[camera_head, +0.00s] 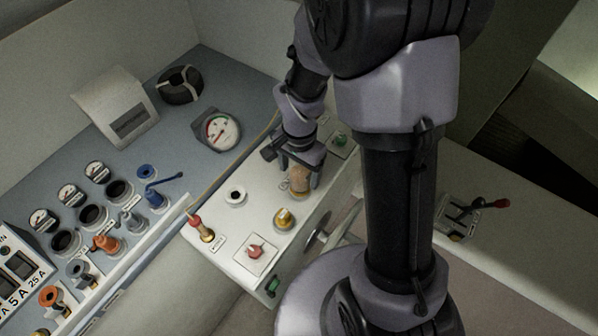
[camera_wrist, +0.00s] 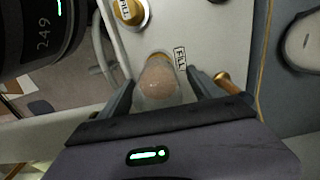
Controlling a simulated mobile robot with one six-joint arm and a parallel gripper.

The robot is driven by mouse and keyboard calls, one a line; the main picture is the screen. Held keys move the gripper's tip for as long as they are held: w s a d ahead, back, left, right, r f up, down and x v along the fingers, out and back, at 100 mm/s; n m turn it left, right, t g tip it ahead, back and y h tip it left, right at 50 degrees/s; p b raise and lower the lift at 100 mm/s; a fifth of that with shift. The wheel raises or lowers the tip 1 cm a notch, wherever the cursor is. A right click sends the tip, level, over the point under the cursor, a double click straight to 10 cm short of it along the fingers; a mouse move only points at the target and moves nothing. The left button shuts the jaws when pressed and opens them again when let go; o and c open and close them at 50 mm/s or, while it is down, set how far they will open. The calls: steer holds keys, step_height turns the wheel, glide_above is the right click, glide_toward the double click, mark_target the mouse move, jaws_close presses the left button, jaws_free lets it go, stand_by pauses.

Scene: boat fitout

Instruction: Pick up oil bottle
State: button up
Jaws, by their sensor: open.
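The oil bottle (camera_head: 299,181) is a small clear bottle with brown contents, standing on the white console top. In the wrist view the bottle (camera_wrist: 158,82) shows from above, close below my gripper, with a "FILL" label beside it. My gripper (camera_head: 301,178) is over the bottle, pointing down. Its jaws are open, with one finger on each side of the bottle, as the wrist view of my gripper (camera_wrist: 158,84) shows. I cannot tell whether either finger touches it. The bottle's base is partly hidden.
A brass fill cap (camera_head: 284,219) stands just in front of the bottle. A gauge (camera_head: 218,131) lies on the blue-grey counter at left.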

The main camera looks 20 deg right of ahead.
steer(key=shift+s+r, duration=0.1)
steer(key=shift+s, duration=0.05)
steer(key=shift+c, duration=0.4)
steer(key=c, duration=1.5)
jaws_close()
steer(key=shift+r, duration=0.15)
